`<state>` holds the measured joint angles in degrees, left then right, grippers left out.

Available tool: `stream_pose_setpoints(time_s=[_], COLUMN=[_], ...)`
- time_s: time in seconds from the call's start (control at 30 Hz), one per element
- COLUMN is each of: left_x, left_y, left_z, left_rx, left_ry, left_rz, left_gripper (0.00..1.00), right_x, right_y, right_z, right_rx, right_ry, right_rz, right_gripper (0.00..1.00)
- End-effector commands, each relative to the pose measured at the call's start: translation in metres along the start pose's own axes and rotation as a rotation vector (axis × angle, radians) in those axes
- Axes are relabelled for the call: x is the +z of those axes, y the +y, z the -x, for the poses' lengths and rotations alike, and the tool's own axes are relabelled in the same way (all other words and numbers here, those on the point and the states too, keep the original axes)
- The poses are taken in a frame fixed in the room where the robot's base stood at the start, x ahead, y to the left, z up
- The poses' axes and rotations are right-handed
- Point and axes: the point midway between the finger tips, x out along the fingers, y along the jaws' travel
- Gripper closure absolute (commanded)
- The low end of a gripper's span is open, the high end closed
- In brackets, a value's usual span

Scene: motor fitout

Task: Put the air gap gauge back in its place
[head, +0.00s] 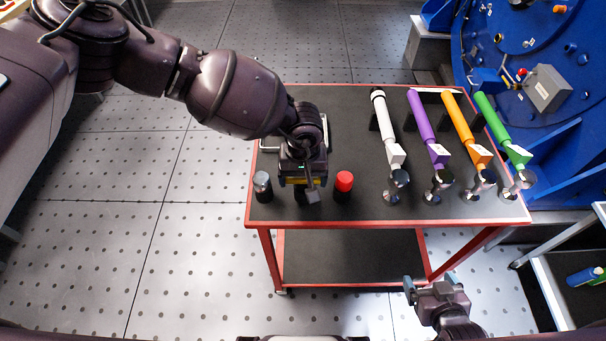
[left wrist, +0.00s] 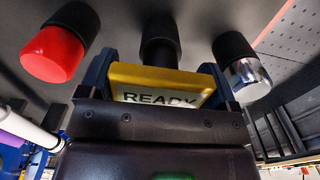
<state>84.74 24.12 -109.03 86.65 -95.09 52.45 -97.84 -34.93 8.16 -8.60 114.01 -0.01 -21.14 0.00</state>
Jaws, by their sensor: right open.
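My left gripper (head: 303,182) is over the near left part of the cart top. Its two fingers lie against both sides of the yellow device, shut on it. A black cylinder (left wrist: 160,42) shows behind the device; whether they are joined or touching I cannot tell. My right gripper (head: 430,285) is open and empty, low in front of the cart.
A silver-capped cylinder (head: 262,186) stands left of my left gripper and a red-capped one (head: 344,182) right. White (head: 383,120), purple (head: 421,118), orange (head: 460,118) and green (head: 494,118) tools lie on the red-edged cart (head: 370,226). A blue motor housing (head: 560,45) stands behind right.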

Motion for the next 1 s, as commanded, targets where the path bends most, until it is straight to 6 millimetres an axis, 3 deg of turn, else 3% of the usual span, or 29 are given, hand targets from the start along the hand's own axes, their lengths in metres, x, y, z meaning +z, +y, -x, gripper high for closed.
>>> stream_pose_setpoints(time_s=[0.1, 0.47, 1.0], left_x=[0.000, -0.001, 0.000], left_y=[0.000, 0.000, 0.000], left_z=[0.001, 0.010, 0.097], left_rx=[0.000, 0.000, 0.001], left_ry=[0.001, 0.001, 0.002], left_rz=[0.000, 0.000, 0.001], left_gripper=[0.00, 0.00, 0.00], right_x=[-0.003, -0.010, -0.007], right_y=[0.000, -0.001, 0.001], right_z=[-0.001, -0.005, 0.002], right_rx=[-0.001, -0.003, 0.001], right_ry=[0.005, 0.019, 0.008], right_rz=[0.001, 0.003, 0.000], right_gripper=[0.11, 0.11, 0.11])
